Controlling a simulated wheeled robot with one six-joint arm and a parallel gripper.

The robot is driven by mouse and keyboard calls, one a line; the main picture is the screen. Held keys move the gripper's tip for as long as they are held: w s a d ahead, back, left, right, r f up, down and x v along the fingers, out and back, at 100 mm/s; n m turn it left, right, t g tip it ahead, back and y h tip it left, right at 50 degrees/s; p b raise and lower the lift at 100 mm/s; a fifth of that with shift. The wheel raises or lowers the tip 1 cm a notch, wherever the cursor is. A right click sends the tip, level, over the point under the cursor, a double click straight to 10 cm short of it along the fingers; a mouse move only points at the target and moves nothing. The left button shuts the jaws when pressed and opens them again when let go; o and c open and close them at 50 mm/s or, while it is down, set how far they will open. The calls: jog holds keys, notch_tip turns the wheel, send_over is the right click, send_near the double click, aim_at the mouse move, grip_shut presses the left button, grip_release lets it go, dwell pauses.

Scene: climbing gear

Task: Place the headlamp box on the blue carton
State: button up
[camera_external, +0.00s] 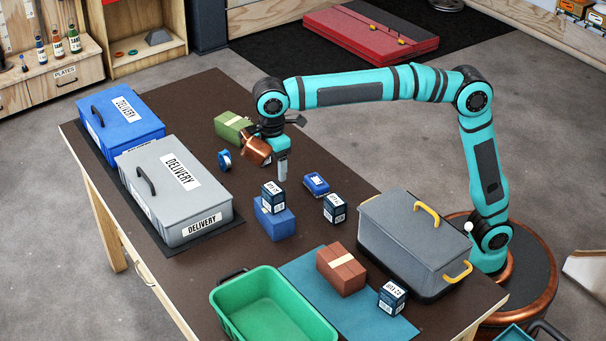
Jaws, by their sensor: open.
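A small dark navy box with a white label (273,196), which looks like a headlamp box, sits on top of the blue carton (276,225) near the middle of the table. Two similar navy boxes stand elsewhere: one on the bare table (334,209) to the right, one on the teal mat (392,298) at the front right. Their labels are too small to read surely. My gripper (282,176) is open, points down and appears empty. In the picture it is just above the box on the carton, apart from it.
A blue delivery box (122,122) and a grey one (175,185) stand at the left. A green carton (232,128), blue roll (224,160) and small blue item (316,184) lie around my gripper. A brown carton (341,269), green bin (225,303) and grey lidded case (410,245) are in front.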

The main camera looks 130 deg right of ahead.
jog(key=s+a+r+t+h, duration=0.1)
jog(key=s+a+r+t, duration=0.35)
jog(key=s+a, duration=0.4)
jog(key=s+a+r+t+h, duration=0.1)
jog(key=s+a+r+t, duration=0.35)
jog(key=a, duration=0.65)
jog(key=s+a+t+y, duration=0.1)
jog(key=s+a+t, duration=0.3)
jog(key=s, duration=0.7)
jog(key=s+a+t+y, duration=0.1)
jog(key=s+a+t, duration=0.3)
jog(key=s+a, duration=0.4)
jog(key=s, duration=0.4)
jog(key=shift+s+a, duration=0.15)
jog(key=shift+s, duration=0.05)
